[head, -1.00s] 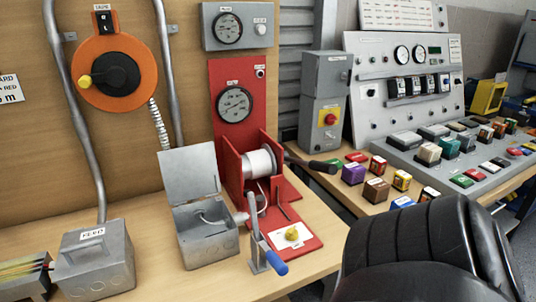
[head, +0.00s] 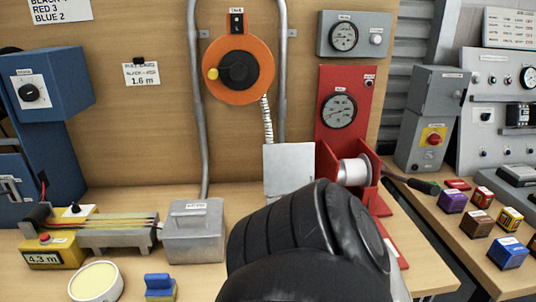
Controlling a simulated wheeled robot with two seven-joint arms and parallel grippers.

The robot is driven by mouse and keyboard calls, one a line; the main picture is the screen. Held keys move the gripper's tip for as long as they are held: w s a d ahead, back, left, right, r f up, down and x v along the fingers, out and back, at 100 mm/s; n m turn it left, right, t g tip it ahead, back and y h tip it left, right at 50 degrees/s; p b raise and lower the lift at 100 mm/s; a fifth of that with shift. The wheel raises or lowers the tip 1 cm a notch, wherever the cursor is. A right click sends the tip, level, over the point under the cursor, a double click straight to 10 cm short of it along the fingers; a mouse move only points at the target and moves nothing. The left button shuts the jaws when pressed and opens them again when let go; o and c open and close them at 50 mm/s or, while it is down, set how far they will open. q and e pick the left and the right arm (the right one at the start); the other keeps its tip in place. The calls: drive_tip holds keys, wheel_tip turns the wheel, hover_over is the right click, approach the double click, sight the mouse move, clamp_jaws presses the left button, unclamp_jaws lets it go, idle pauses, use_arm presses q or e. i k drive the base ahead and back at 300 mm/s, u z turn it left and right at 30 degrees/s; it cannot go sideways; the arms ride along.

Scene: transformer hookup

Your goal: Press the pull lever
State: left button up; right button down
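The red puller stand (head: 336,110) with its round gauge and white spool (head: 354,172) is right of centre in the head view. The blue-handled lever seen earlier in front of this stand is now hidden behind a large black link of my arm (head: 310,250). A black-handled lever (head: 425,187) sticks out to the right of the spool; I cannot tell which lever is the pull lever. The open lid (head: 289,170) of the grey junction box shows, and its body is hidden. Neither gripper is in view.
A closed grey box (head: 193,232), a cable trough (head: 120,234), a yellow length meter (head: 58,252) and a round tin (head: 95,282) stand on the left bench. A blue machine (head: 45,110) stands far left. Coloured blocks (head: 476,222) cover the right bench.

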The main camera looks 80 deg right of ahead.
sight(427, 188)
drive_tip(key=k, duration=0.85)
drive_tip(key=z, duration=2.05)
